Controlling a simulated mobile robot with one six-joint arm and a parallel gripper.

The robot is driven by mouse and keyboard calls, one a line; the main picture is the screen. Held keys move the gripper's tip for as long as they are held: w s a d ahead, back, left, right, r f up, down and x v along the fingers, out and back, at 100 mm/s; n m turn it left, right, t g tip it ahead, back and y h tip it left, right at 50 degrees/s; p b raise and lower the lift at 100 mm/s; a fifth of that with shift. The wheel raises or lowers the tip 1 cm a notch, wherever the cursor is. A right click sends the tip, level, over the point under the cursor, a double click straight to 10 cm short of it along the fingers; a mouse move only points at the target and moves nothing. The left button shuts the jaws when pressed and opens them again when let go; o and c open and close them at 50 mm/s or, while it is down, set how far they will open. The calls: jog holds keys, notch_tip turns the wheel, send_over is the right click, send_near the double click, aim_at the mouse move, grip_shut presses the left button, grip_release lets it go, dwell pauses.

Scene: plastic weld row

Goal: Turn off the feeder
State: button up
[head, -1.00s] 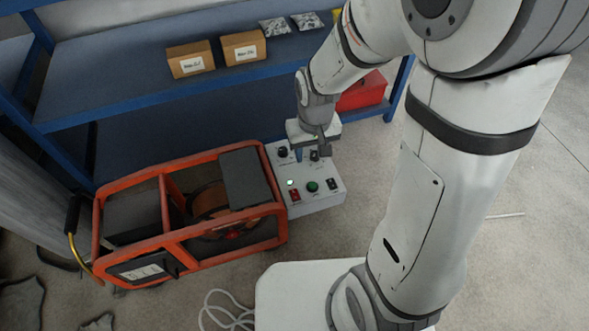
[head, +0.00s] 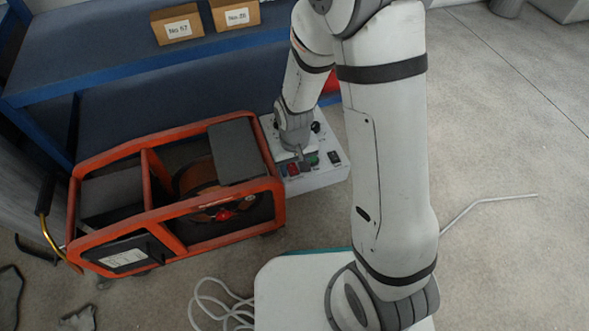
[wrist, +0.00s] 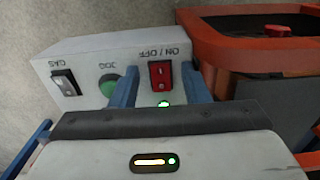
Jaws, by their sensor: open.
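The feeder is an orange-framed machine (head: 185,215) with a white control box (head: 320,180) on its right end. In the wrist view, a red ON / OFF rocker switch (wrist: 160,75) sits on the box face, with a lit green lamp (wrist: 163,103) close by. The red switch also shows in the head view (head: 293,170). My gripper (wrist: 159,68) is open, its blue fingers on either side of the red switch with nothing between them. Whether they touch the panel cannot be told. In the head view, my wrist hides part of the box.
A green JOG button (wrist: 110,86) lies just beside one finger, and a black-and-white GAS switch (wrist: 66,82) is farther left. A blue shelf (head: 180,70) with labelled cartons (head: 178,26) stands behind. A pale cable (head: 210,308) lies on the floor.

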jog(key=shift+f, duration=0.2)
grip_shut()
jog(key=g+p, duration=0.1)
jog(key=p, duration=0.1)
jog(key=shift+w+r+p, duration=0.15)
jog(key=shift+r+p, duration=0.15)
jog(key=shift+r, duration=0.1)
jog(key=shift+w+a+g+h+p, duration=0.1)
jog(key=shift+w+g+h+p, duration=0.15)
jog(key=shift+g+p, duration=0.5)
jog(key=shift+f+p, duration=0.25)
jog(key=shift+p, duration=0.25)
grip_release()
